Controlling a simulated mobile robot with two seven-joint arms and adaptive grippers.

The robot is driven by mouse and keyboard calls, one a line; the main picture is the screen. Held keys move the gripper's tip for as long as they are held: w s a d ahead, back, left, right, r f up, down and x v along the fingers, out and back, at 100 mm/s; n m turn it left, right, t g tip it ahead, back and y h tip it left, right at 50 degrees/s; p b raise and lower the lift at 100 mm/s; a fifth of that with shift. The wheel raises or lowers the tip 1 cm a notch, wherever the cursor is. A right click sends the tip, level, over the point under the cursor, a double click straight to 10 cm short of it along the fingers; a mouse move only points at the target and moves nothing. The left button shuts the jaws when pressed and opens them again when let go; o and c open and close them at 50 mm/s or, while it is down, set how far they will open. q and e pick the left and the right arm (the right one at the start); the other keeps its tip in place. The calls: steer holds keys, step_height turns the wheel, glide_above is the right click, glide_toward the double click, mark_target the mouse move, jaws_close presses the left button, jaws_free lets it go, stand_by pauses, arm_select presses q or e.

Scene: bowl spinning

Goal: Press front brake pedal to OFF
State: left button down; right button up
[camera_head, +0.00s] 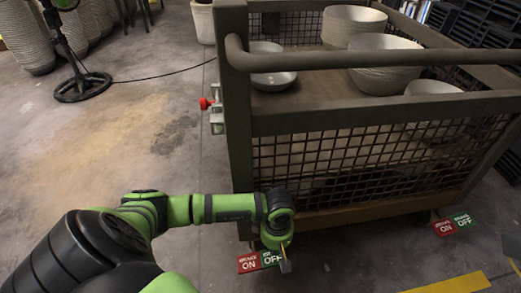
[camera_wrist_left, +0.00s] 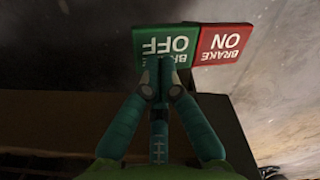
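A brake pedal (camera_head: 249,263) with a red ON half and a green OFF half sits low at the cart's near left corner. In the left wrist view the pedal's red half (camera_wrist_left: 224,44) and green half (camera_wrist_left: 150,38) show upside down. My left gripper (camera_head: 285,265) is at the green OFF half, with its fingers brought together and nothing between them. In the wrist view its fingertips (camera_wrist_left: 160,74) overlap the edge of the OFF half; I cannot tell if they touch it. A second brake pedal (camera_head: 444,227) is at the cart's right corner. My right gripper is not in view.
The caged cart (camera_head: 380,115) carries several bowls (camera_head: 385,68) and stands right behind my left gripper. A red knob (camera_head: 205,103) sticks out from its left side. A black round stand base (camera_head: 82,87) is far left.

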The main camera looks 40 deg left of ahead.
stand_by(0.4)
arm_select(q)
steer(key=shift+f+b, duration=1.3)
steer(key=shift+f, duration=0.3)
stand_by(0.7)
steer(key=shift+r, duration=0.1)
step_height(320, 180, up, 7)
steer(key=p, duration=0.6)
stand_by(0.5)
